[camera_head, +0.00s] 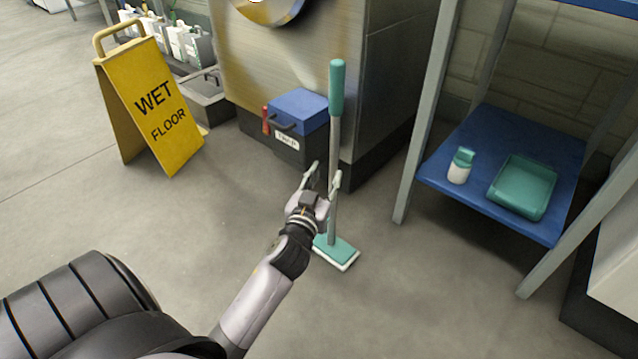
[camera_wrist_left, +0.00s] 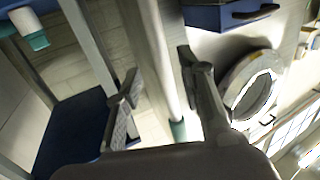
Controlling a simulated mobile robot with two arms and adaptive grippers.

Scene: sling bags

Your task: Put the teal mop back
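The teal mop stands upright on the floor, with a teal grip (camera_head: 337,88) on top, a grey pole (camera_head: 333,140) and a flat teal-and-white head (camera_head: 338,252) at the bottom. My left gripper (camera_head: 325,174) is at the middle of the pole, its fingers spread. In the left wrist view the fingers (camera_wrist_left: 158,75) are apart, with the pole (camera_wrist_left: 163,50) seen between them; I cannot tell whether either finger touches it. My right gripper is not in view.
A blue-lidded box (camera_head: 299,110) stands behind the mop beside a large metal machine (camera_head: 385,80). A yellow wet-floor sign (camera_head: 155,105) stands left. A blue shelf (camera_head: 520,140) at right holds a teal tray (camera_head: 522,187) and small bottle (camera_head: 460,166). Floor around the mop head is clear.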

